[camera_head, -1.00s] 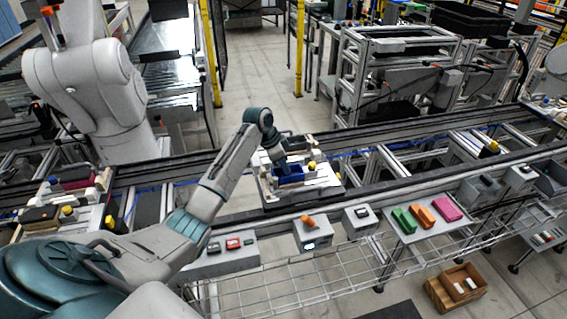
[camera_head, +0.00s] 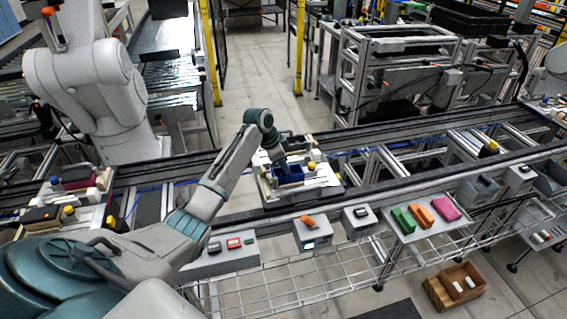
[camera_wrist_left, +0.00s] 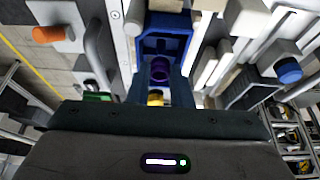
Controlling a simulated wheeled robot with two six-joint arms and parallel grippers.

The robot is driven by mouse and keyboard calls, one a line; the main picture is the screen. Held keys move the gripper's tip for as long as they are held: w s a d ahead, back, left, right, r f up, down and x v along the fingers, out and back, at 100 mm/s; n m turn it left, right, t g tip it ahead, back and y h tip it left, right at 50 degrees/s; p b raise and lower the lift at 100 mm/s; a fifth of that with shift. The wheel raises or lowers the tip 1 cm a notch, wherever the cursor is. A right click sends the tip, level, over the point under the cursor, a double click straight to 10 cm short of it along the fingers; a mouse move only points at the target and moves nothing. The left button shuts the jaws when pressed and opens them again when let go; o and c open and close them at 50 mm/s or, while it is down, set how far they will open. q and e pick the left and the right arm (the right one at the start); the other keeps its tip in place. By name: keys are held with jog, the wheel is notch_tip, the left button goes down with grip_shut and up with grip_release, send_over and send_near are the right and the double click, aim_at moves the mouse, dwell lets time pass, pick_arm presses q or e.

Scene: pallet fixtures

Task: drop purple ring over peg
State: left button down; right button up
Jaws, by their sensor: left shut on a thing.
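My left gripper (camera_head: 283,169) is over the pallet (camera_head: 318,191) on the conveyor, at the blue fixture (camera_head: 291,175). In the left wrist view the left gripper (camera_wrist_left: 161,80) is shut on the purple ring (camera_wrist_left: 159,71), which shows between its fingers. The blue fixture (camera_wrist_left: 168,26) lies just beyond the ring. A yellow part (camera_wrist_left: 155,98) shows below the ring between the fingers. I cannot make out the peg clearly, nor whether the ring is around it. The ring is too small to tell in the head view. My right gripper is not in view.
White blocks and a blue round knob (camera_wrist_left: 288,70) stand close to the gripper. Conveyor rails run on both sides of the pallet. A tray (camera_head: 425,228) with green, orange and pink blocks is at the front right. Another loaded pallet (camera_head: 88,214) is at the left.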

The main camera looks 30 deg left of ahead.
pick_arm(q)
jog(key=shift+f, duration=0.45)
dwell(0.6)
jog(key=c, duration=1.6)
grip_release()
jog(key=shift+r, duration=0.15)
jog(key=shift+r+p, duration=1.45)
jog(key=shift+p, duration=0.35)
